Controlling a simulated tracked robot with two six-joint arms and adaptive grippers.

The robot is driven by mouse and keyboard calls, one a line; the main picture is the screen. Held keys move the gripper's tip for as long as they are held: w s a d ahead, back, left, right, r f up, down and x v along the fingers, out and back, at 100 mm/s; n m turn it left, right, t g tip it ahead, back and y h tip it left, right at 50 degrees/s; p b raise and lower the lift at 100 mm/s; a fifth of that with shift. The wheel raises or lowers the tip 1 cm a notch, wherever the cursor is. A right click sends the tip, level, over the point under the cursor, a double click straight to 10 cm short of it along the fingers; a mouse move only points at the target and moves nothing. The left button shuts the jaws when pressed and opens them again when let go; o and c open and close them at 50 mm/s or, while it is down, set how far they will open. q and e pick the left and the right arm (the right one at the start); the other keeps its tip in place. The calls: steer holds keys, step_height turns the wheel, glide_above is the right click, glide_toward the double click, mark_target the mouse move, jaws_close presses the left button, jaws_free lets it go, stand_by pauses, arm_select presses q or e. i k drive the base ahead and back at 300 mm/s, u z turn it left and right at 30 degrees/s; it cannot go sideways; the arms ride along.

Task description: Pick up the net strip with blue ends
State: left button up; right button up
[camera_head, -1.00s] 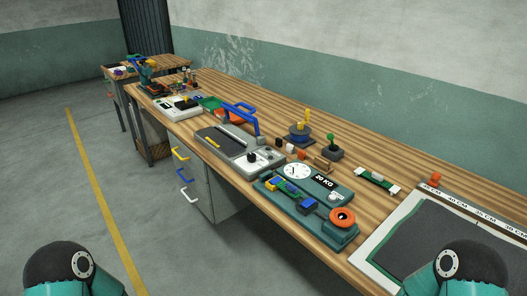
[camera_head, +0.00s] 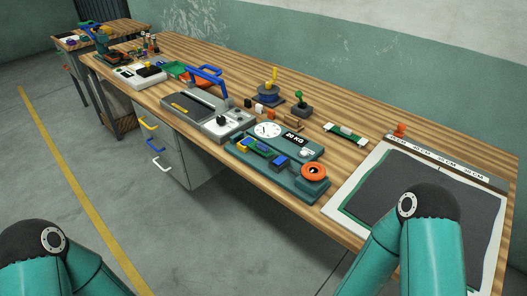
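I cannot clearly make out a net strip with blue ends. A dark net sheet (camera_head: 385,195) lies on a white board at the right, partly hidden by my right arm. Both my arms show at the bottom, but neither gripper is in view.
The floor at left is clear.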

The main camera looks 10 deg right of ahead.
mark_target(264, 150)
steer(key=k, duration=1.25)
steer(key=u, duration=0.65)
steer(key=i, duration=0.95)
steer(key=u, duration=0.55)
steer(key=i, duration=1.05)
steer(key=z, duration=0.85)
steer(key=i, duration=0.45)
steer(key=z, duration=0.35)
steer(key=k, duration=0.8)
steer(key=z, duration=0.2)
steer(key=i, duration=0.75)
steer(key=z, duration=0.05)
